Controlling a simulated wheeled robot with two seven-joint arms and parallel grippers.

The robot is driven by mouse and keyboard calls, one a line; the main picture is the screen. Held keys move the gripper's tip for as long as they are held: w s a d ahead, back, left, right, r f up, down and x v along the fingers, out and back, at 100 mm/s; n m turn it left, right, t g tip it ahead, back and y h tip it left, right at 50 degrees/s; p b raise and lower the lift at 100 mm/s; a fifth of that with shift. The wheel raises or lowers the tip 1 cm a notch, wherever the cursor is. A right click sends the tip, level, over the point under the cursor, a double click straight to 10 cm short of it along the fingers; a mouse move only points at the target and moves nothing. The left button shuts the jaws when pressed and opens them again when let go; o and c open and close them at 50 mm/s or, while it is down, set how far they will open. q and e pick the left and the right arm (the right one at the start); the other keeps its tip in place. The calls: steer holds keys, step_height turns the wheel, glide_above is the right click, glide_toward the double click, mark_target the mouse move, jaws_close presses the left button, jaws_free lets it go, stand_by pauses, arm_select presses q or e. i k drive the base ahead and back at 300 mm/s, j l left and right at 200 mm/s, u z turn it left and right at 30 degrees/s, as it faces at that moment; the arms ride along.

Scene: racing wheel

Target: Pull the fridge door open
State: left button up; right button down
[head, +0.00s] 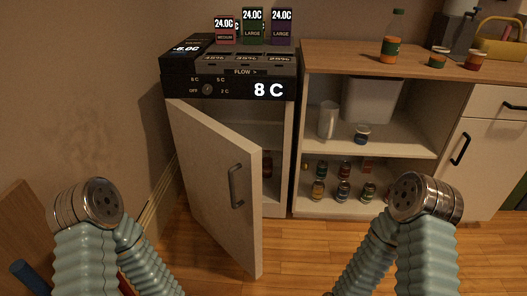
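The small white fridge (281,181) stands against the left wall under a black control panel (225,88) that reads 8 C. Its white door (206,179) is hinged on the left and stands partly open, swung out toward me. The grey vertical handle (236,187) is near the door's free edge. Through the gap on the right I see shelves and some small items inside; the rest of the interior is hidden by the door. Both my arms show only bent teal links with metal joints, apart from the door. Neither gripper is in view.
Right of the fridge, an open shelf unit (420,142) holds a white bin (371,101) and several small jars. A bottle (391,38) stands on its wooden top. A drawer and closed cupboard (482,150) are at the far right. Wooden floor lies clear before the shelves.

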mark_target(222, 170)
steer(key=i+l+z, duration=0.2)
steer(key=z, duration=0.25)
steer(key=i+l+u, duration=0.2)
steer(key=i+u, duration=0.1)
steer(key=u, duration=0.3)
steer(key=i+l+u, duration=0.1)
steer(key=u, duration=0.7)
steer(key=i+l, duration=0.05)
steer(key=l, duration=0.05)
